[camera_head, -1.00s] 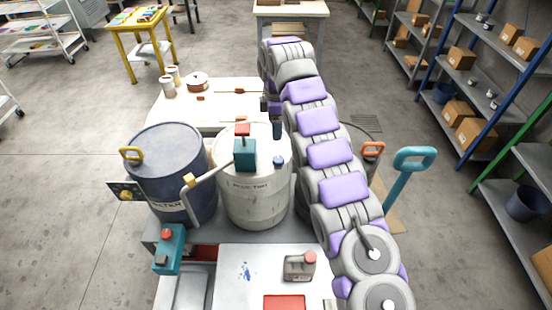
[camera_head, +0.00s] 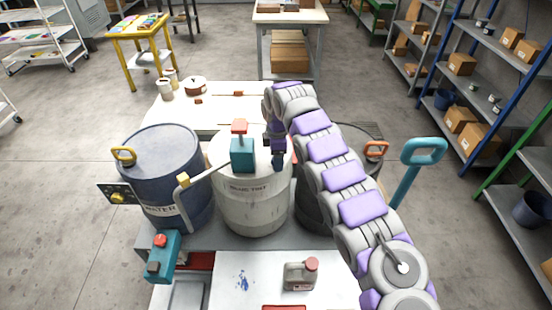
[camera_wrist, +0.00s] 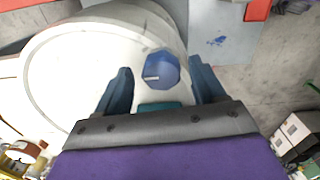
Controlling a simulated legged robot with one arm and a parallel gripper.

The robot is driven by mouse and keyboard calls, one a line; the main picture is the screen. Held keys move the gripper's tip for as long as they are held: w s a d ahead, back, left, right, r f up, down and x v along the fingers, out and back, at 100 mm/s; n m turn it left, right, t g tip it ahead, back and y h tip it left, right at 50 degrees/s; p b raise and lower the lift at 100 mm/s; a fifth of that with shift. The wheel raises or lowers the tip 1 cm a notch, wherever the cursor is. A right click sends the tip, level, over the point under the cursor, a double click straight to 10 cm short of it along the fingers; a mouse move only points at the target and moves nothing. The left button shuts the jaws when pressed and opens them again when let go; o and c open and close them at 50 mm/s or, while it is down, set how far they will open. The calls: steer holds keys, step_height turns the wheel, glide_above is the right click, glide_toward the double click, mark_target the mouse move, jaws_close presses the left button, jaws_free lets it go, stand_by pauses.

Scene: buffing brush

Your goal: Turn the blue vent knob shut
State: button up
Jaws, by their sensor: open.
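The blue vent knob (camera_wrist: 162,69) sits on top of the white drum (camera_head: 252,203), near its rim. In the wrist view it is a faceted blue knob with a short pale mark on its face. My gripper (camera_wrist: 162,82) is open, its two dark fingers on either side of and just short of the knob, with a gap on each side. In the head view the knob (camera_head: 278,162) is partly hidden under my gripper. I cannot tell whether a finger touches it.
A teal pump (camera_head: 242,154) with a red top and a grey spout stands on the same drum. A dark blue water drum (camera_head: 160,180) is at left. A dark drum (camera_head: 318,210) is partly behind my arm. A grey jug (camera_head: 300,274) stands on the front surface.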

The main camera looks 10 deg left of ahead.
steer(key=shift+d+r, duration=0.1)
steer(key=shift+d, duration=0.3)
steer(key=shift+a, duration=0.5)
steer(key=c, duration=0.6)
steer(key=shift+d, duration=0.2)
steer(key=c, duration=0.4)
steer(key=shift+r+m+p, duration=0.15)
steer(key=shift+m+p, duration=0.15)
steer(key=shift+p, duration=0.3)
steer(key=shift+c, duration=0.3)
steer(key=shift+m+p, duration=0.3)
steer(key=shift+p, duration=0.05)
steer(key=shift+w, duration=0.1)
steer(key=o, duration=1.1)
steer(key=shift+f, duration=0.2)
steer(key=shift+c, duration=0.2)
